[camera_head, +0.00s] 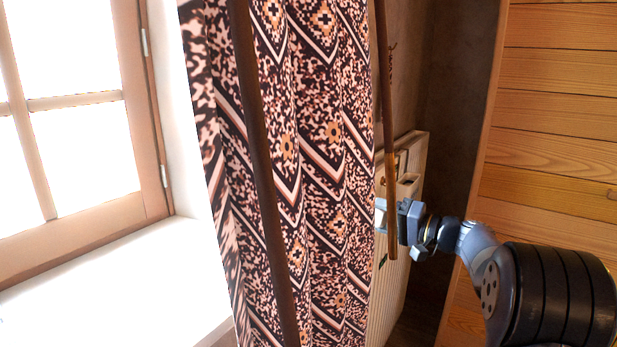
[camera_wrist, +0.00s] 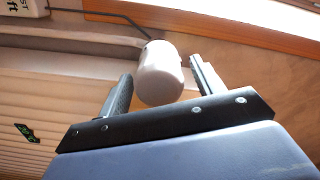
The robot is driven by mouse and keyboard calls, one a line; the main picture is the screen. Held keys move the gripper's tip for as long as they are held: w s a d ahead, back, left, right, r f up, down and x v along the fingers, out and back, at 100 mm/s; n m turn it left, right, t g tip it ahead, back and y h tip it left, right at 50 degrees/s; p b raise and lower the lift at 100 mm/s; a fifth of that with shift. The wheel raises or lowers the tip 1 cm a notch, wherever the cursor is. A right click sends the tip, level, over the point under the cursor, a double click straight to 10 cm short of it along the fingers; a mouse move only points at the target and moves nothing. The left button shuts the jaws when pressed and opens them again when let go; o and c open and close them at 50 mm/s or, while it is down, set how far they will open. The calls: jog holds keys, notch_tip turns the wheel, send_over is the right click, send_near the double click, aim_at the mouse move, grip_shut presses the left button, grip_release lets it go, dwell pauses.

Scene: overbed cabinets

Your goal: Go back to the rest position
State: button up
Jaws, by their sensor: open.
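My gripper (camera_head: 383,215) is at the right edge of the patterned curtain, in front of a ribbed light panel. In the wrist view, my gripper (camera_wrist: 162,68) has its two dark fingers apart. A white rounded object (camera_wrist: 159,75) shows between the fingers; I cannot tell whether either finger touches it. A dark cord or rod runs from the upper left towards it.
The patterned curtain (camera_head: 315,150) hangs left of my gripper, with a thin wooden pole (camera_head: 386,110) close by. A ribbed panel (camera_head: 412,170) stands behind. Wooden plank cladding (camera_head: 555,110) is at right. A window (camera_head: 75,110) and white sill (camera_head: 120,285) are at left.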

jog(key=n+b, duration=0.1)
jog(key=n, duration=0.5)
jog(key=shift+r+n, duration=0.1)
jog(key=shift+n, duration=0.3)
jog(key=n, duration=0.3)
jog(key=shift+s+a+r+n, duration=0.1)
jog(key=shift+s+n, duration=0.05)
jog(key=shift+n, duration=0.15)
jog(key=shift+n+p, duration=0.65)
jog(key=shift+n, duration=0.55)
